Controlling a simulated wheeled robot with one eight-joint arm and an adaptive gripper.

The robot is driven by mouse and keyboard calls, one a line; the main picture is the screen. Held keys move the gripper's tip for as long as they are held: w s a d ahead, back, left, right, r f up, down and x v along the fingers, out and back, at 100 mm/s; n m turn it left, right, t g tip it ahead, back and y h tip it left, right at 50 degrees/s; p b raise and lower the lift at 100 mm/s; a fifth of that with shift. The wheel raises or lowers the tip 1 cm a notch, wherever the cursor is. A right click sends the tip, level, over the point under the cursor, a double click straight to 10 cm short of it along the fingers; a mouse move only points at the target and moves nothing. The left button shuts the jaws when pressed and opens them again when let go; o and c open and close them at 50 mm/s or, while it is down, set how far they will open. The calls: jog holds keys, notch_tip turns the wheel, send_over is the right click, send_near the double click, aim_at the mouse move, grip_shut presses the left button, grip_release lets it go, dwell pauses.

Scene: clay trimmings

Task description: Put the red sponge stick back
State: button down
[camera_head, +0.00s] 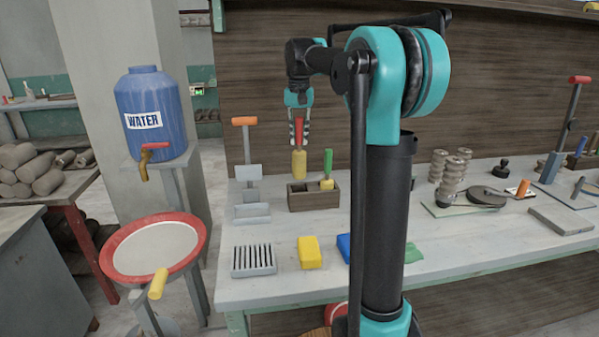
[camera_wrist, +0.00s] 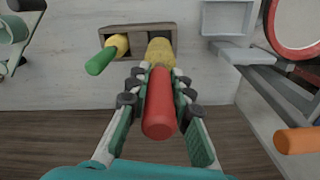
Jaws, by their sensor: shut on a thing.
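The red sponge stick has a red handle (camera_head: 298,127) and a yellow sponge end (camera_head: 299,164). My gripper (camera_head: 298,133) is shut on the red handle, which also shows in the wrist view (camera_wrist: 159,105). The stick hangs about upright, sponge down, over the left part of a wooden box (camera_head: 314,201) in the head view. The sponge's lower end is near the box's rim; I cannot tell whether it touches. The box also shows in the wrist view (camera_wrist: 137,30). A green sponge stick (camera_head: 328,162) stands tilted in the box's other compartment.
A grey tool with an orange handle (camera_head: 244,122) stands left of the box. A slotted grey rack (camera_head: 254,262), a yellow sponge (camera_head: 309,252) and a blue block (camera_head: 344,247) lie in front. Wavy clay pieces (camera_head: 453,177) stand to the right.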

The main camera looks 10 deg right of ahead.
aim_at(299, 168)
notch_tip(299, 168, down, 11)
jog(key=shift+f, duration=0.2)
dwell(0.3)
jog(key=shift+f, duration=0.15)
jog(key=c, duration=1.3)
grip_release()
jog(key=shift+c, duration=0.2)
notch_tip(299, 168, up, 12)
jog(key=shift+r, duration=0.2)
